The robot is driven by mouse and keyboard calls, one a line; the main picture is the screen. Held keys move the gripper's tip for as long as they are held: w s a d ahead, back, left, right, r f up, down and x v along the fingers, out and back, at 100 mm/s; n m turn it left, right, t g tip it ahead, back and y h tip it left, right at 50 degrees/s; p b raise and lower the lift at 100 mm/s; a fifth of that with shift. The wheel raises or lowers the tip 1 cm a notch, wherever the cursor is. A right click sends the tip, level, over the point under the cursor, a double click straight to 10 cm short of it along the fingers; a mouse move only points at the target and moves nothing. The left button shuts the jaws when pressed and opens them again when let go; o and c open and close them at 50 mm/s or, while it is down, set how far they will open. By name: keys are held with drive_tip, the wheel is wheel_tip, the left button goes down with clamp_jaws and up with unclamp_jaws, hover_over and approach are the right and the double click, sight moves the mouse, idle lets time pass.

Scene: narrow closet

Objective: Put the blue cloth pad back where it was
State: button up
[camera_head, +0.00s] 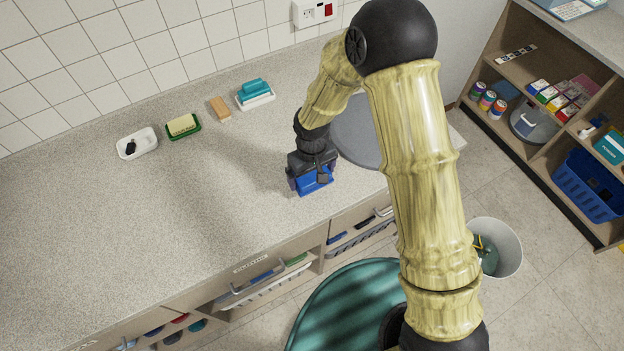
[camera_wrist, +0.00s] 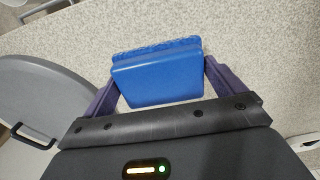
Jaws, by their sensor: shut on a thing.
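My gripper (camera_head: 313,181) points down over the front part of the speckled counter (camera_head: 180,220). It is shut on the blue cloth pad (camera_head: 317,183). In the wrist view the pad (camera_wrist: 157,76) sits between the two purple fingers of my gripper (camera_wrist: 160,82), one on each side. It looks like a blue block with a rougher blue layer along its far edge. I cannot tell whether its underside touches the counter.
Along the wall stand a white dish (camera_head: 147,151) with a black item, a green tray (camera_head: 194,133) with a cream block, a tan block (camera_head: 220,108) and a white dish (camera_head: 261,101) with a teal item. A grey round lid (camera_head: 360,130) lies right. The counter's left is clear.

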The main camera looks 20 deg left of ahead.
sight(313, 180)
drive_tip(key=shift+d, duration=0.1)
wheel_tip(313, 180, down, 3)
drive_tip(key=shift+w+f+p, duration=0.15)
drive_tip(key=shift+f+p, duration=0.05)
drive_tip(key=shift+p, duration=0.3)
drive_tip(key=shift+f, duration=0.4)
drive_tip(key=shift+f, duration=0.1)
drive_tip(key=o, duration=0.5)
drive_tip(key=shift+o, duration=0.5)
